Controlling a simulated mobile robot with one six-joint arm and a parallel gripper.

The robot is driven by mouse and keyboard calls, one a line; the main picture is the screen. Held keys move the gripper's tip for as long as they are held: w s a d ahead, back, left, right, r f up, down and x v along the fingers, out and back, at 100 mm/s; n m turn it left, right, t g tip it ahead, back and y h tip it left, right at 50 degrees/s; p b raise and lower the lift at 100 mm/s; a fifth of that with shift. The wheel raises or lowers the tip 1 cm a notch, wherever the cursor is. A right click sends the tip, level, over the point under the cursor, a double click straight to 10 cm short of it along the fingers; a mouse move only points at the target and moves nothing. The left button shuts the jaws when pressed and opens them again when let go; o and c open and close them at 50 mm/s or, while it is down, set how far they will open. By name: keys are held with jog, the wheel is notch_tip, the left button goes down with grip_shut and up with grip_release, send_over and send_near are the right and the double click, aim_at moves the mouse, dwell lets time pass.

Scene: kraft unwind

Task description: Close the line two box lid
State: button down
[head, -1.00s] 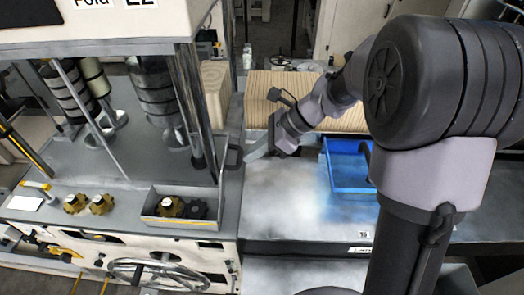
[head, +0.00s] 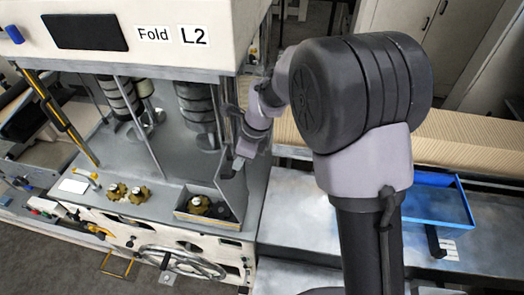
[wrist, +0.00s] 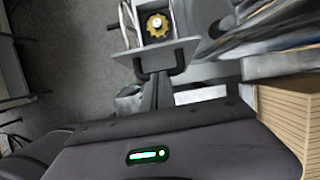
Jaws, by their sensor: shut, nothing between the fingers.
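The line two box (head: 206,222) sits on the front ledge of the machine marked "Fold L2". Its top is open, and gold and dark knobs (head: 199,203) show inside. Its grey lid (head: 234,192) stands raised along the right side of the box. In the wrist view the lid (wrist: 185,50) shows below the box opening, with a black handle (wrist: 180,64) on it. My gripper (head: 239,164) is shut and empty at the lid's upper part. In the wrist view its fingers (wrist: 157,80) reach the handle area; I cannot tell whether they touch.
Metal posts and rollers (head: 195,105) of the machine stand just behind the box. Two more gold knobs (head: 128,193) sit on the ledge to the left. A blue tray (head: 436,205) lies on the grey bench at the right. A corrugated kraft surface (head: 465,140) runs behind it.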

jog(key=w+a+f+b, duration=0.1)
jog(key=a+f, duration=0.1)
jog(key=a, duration=0.3)
jog(key=w+a+f+h, duration=0.1)
jog(key=a+f, duration=0.1)
jog(key=a, duration=0.4)
jog(key=w+a+f+b, duration=0.1)
jog(key=a+f, duration=0.2)
jog(key=a, duration=0.2)
jog(key=a+f+b, duration=0.3)
jog(key=f, duration=0.1)
jog(key=w+a+f+b, duration=0.1)
jog(key=a+f+b, duration=0.2)
jog(key=f+b, duration=0.1)
jog(key=w+a+f+b, duration=0.1)
jog(key=a+f+b, duration=0.2)
jog(key=f, duration=0.2)
jog(key=shift+a+f, duration=0.15)
jog(key=shift+a, duration=0.1)
jog(key=shift+a+f+b, duration=0.25)
jog(key=shift+f+b, duration=0.4)
jog(key=shift+b, duration=0.05)
jog(key=w+p+v, duration=0.1)
jog(key=v, duration=1.6)
jog(key=shift+s+a+r, duration=0.25)
jog(key=shift+r, duration=0.05)
